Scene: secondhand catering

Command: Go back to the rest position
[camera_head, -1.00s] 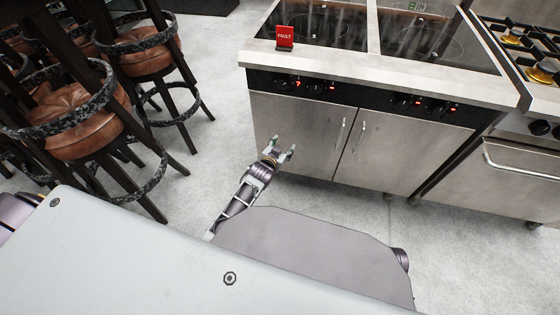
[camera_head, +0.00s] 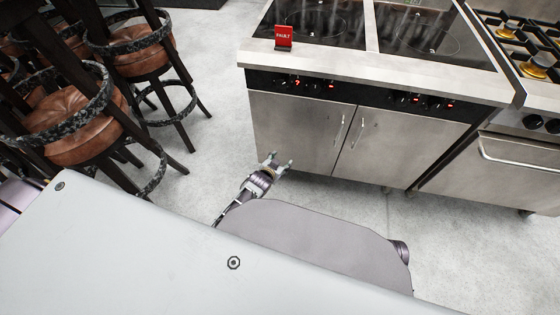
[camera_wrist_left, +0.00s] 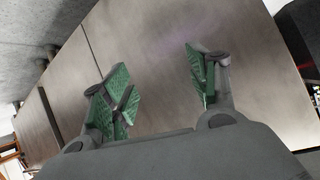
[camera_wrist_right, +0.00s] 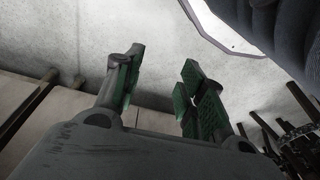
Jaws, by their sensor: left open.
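My left gripper (camera_head: 281,159) shows in the head view beyond the edge of my body, low in front of the steel cabinet doors (camera_head: 300,135). Its two fingers are apart with nothing between them. In the left wrist view the left gripper (camera_wrist_left: 157,68) has its green pads spread, with a plain steel panel behind. In the right wrist view the right gripper (camera_wrist_right: 162,60) has its fingers apart and empty, with grey floor and a pale cabinet base behind. The right gripper is hidden in the head view.
The stove counter (camera_head: 370,75) with a red FAULT sign (camera_head: 283,37) stands ahead. An oven with a bar handle (camera_head: 525,160) is at the right. Bar stools with brown seats (camera_head: 72,130) stand at the left. Grey floor (camera_head: 200,165) lies clear between stools and cabinet.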

